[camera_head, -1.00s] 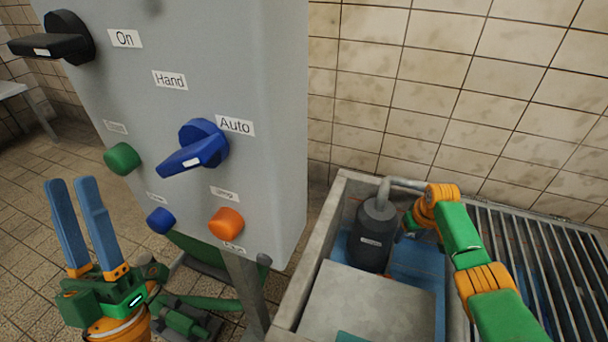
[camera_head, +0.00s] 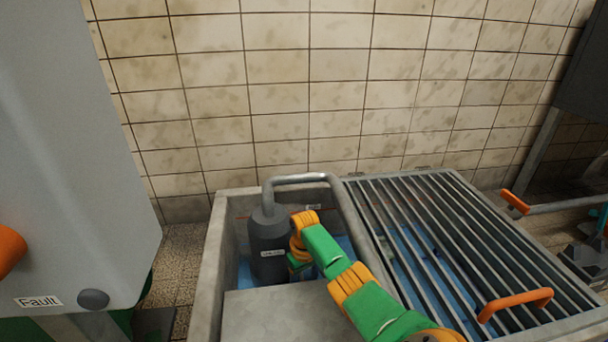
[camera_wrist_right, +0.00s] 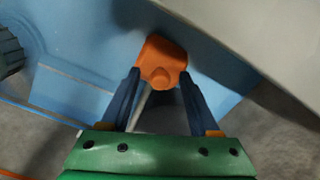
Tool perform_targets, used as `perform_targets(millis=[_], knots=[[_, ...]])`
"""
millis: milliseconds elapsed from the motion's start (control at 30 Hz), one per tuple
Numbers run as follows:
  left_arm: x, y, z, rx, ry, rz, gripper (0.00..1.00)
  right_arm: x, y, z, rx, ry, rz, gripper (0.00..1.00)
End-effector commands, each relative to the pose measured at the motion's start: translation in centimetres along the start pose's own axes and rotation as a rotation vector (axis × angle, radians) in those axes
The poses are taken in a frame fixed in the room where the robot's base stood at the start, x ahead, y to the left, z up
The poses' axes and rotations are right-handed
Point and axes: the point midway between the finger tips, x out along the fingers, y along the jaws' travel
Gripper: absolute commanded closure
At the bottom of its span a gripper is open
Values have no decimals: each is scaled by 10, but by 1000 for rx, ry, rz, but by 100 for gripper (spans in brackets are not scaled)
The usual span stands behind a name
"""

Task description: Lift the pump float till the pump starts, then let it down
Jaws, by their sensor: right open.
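The orange pump float (camera_wrist_right: 162,58) shows in the right wrist view, with a thin grey rod below it. My right gripper (camera_wrist_right: 160,78) is open, its dark blue fingers on either side of the float; I cannot tell whether they touch it. In the head view my right arm reaches into the sump, and its fingers and the float are hidden there. The dark grey pump (camera_head: 268,235) stands upright in the sump beside my right wrist, a bent grey pipe (camera_head: 300,179) leading from its top. My left gripper is out of view.
The concrete sump rim (camera_head: 212,265) surrounds blue water. A slatted grate (camera_head: 470,245) with orange handles covers the right side; a grey plate (camera_head: 285,318) covers the front. The grey control cabinet (camera_head: 70,150) stands left, with a dark lamp (camera_head: 93,299) beside its Fault label.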

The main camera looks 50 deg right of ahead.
Motion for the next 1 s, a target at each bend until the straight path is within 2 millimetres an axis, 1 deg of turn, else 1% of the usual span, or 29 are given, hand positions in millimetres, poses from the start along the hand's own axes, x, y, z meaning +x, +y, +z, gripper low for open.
perform_targets(millis=[167, 200, 267, 300, 367, 400, 433, 1000], knots=[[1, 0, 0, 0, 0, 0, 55, -1, 0, 0, 0, 0, 0, 38], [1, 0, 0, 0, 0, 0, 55, -1, 0, 0, 0, 0, 0, 43], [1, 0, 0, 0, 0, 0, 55, -1, 0, 0, 0, 0, 0, 59], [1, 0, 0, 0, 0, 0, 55, -1, 0, 0, 0, 0, 0, 70], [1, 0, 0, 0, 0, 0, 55, -1, 0, 0, 0, 0, 0, 86], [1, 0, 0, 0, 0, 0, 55, -1, 0, 0, 0, 0, 0, 97], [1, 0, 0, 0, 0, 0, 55, -1, 0, 0, 0, 0, 0, 100], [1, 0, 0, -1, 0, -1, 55, 0, 0, 0, 0, 0, 0, 100]])
